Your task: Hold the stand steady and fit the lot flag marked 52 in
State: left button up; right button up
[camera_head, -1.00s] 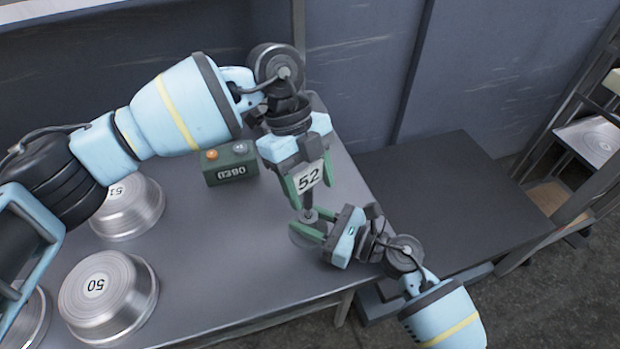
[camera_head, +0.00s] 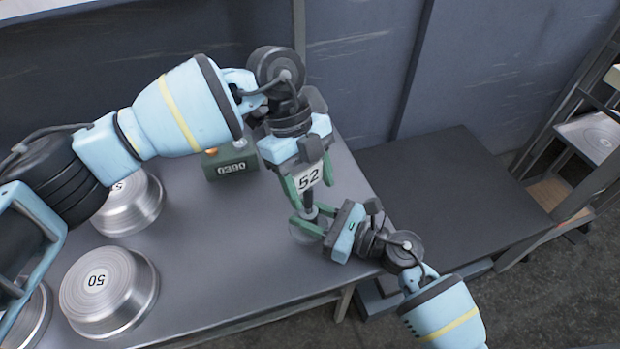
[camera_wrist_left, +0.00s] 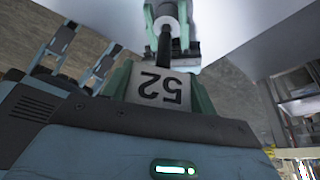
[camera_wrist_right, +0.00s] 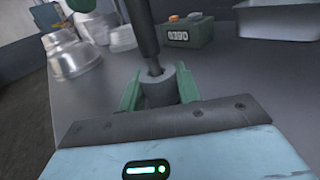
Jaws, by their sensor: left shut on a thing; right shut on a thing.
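My left gripper (camera_head: 308,183) is shut on the lot flag (camera_head: 308,177), a white plate marked 52 with a dark rod. The flag also shows in the left wrist view (camera_wrist_left: 160,88), its rod reaching toward the stand. My right gripper (camera_head: 309,223) is shut on the stand, a small grey cylinder (camera_wrist_right: 159,88) on a round base, near the table's right edge. In the right wrist view the rod's tip meets the hole in the stand's top; how deep it sits I cannot tell. The fingers hide part of the stand.
Upturned metal pans stand at the table's left, one marked 50 (camera_head: 108,290). A green counter box (camera_head: 230,163) reading 0390 stands behind, partly covered by my left arm. A dark lower platform (camera_head: 440,200) lies right of the table (camera_head: 215,265). The table's front middle is clear.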

pick_arm(q)
jog(key=shift+f, duration=0.85)
dwell(0.6)
jog(key=o, duration=1.1)
jog(key=v, duration=1.2)
pick_arm(e)
jog(key=o, duration=1.1)
